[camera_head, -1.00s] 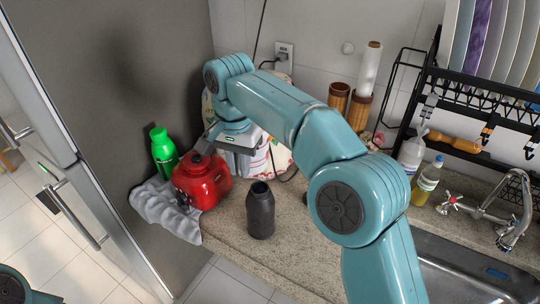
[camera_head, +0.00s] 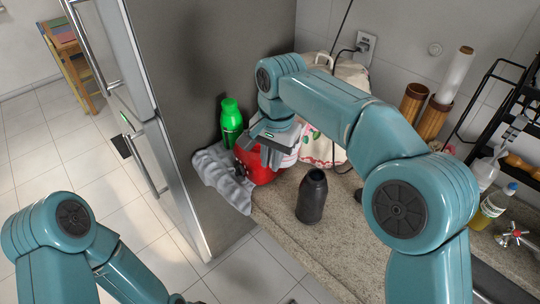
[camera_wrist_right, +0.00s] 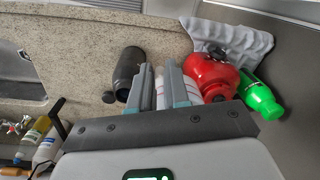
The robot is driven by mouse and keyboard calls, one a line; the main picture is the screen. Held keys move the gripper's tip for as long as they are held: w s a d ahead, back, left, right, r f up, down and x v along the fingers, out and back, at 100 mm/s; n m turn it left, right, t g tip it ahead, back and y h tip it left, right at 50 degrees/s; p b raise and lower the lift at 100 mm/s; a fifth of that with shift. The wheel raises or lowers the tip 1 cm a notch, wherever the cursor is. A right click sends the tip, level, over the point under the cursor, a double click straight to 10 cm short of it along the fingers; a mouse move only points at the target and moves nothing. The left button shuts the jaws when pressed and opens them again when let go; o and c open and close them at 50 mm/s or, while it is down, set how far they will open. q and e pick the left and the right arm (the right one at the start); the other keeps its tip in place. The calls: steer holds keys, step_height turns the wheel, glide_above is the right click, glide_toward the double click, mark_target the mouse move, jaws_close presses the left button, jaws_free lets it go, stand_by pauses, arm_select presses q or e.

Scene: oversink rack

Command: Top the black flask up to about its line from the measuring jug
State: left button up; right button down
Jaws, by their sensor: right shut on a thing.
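The black flask (camera_head: 312,198) stands upright on the counter, its open mouth up. In the right wrist view the flask (camera_wrist_right: 128,72) is beside the fingers, apart from them. My right gripper (camera_head: 270,150) is left of and behind the flask, in front of the red vessel. In the wrist view the right gripper (camera_wrist_right: 156,75) is shut on a pale thing with reddish marks, seemingly the measuring jug (camera_wrist_right: 159,92). The fingers hide much of it, and its contents and the flask's line cannot be made out.
The red vessel (camera_head: 262,174), a green bottle (camera_head: 231,122) and a grey cloth (camera_head: 222,178) are by the fridge side. A patterned bag (camera_head: 345,85) stands at the wall. A small dark cap (camera_wrist_right: 108,97) lies near the flask. Bare counter (camera_head: 285,226) lies around the flask.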

steer(key=shift+s+d, duration=0.15)
steer(key=shift+d, duration=0.15)
steer(key=shift+y, duration=0.3)
steer(key=shift+d+f, duration=0.1)
steer(key=shift+s+d+t+y, duration=0.2)
steer(key=shift+d+t+y, duration=0.2)
steer(key=shift+y, duration=0.2)
steer(key=shift+s+d+f+y, duration=0.1)
steer(key=shift+s+d+y, duration=0.1)
steer(key=shift+d+y, duration=0.25)
